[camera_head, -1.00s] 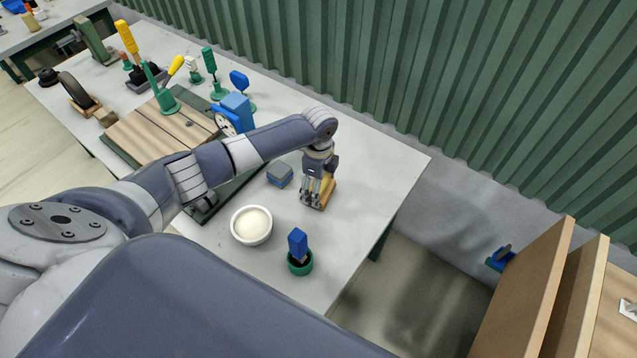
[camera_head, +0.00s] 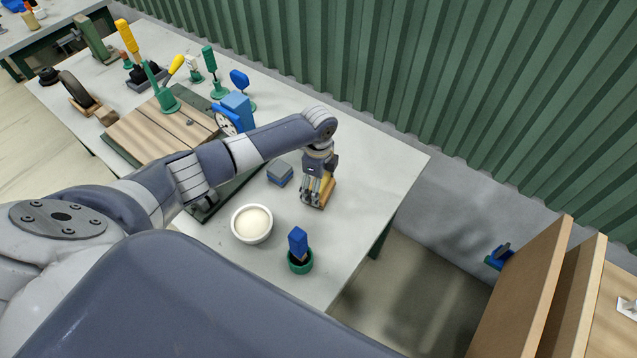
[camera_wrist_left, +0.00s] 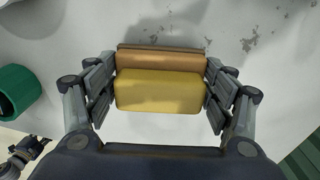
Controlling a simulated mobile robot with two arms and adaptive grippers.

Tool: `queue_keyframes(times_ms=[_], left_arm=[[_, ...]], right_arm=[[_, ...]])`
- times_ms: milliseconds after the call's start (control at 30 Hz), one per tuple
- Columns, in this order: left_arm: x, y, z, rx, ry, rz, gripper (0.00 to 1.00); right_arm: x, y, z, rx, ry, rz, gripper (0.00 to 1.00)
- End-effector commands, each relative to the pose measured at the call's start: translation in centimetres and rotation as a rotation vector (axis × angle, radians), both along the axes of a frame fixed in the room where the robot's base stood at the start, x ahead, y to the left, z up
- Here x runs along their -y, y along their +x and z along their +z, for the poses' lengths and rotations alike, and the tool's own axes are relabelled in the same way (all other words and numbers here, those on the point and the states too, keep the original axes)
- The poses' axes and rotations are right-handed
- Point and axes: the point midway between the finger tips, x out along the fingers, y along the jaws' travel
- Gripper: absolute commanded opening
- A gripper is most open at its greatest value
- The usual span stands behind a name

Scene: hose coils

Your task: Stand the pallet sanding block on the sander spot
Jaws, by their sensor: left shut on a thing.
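A yellow and brown block (camera_head: 328,190), which looks like the sanding block, is at the right part of the grey table. My left gripper (camera_head: 316,203) reaches down over it from above. In the left wrist view the block (camera_wrist_left: 160,92) sits between the two fingers, yellow part nearer the camera and brown part behind it. The fingers (camera_wrist_left: 160,95) are shut on its ends. The block is at or just above the table; I cannot tell which. No marked sander spot can be made out.
A blue and grey block (camera_head: 279,174) lies left of the gripper. A white bowl (camera_head: 252,238) and a green cup (camera_head: 300,265) with a blue-handled tool stand nearer the front. The table's right side (camera_head: 385,170) is clear up to its edge. A green corrugated wall (camera_head: 420,80) stands behind.

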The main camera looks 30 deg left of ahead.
Motion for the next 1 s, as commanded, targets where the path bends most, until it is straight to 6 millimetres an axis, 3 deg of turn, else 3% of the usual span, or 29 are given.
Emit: queue_keyframes(times_ms=[1000], left_arm=[[0.0,0.02,-0.47,0.0,0.0,0.0,0.57]], right_arm=[[0.35,0.05,-0.01,0.001,-0.004,0.0,0.4]])
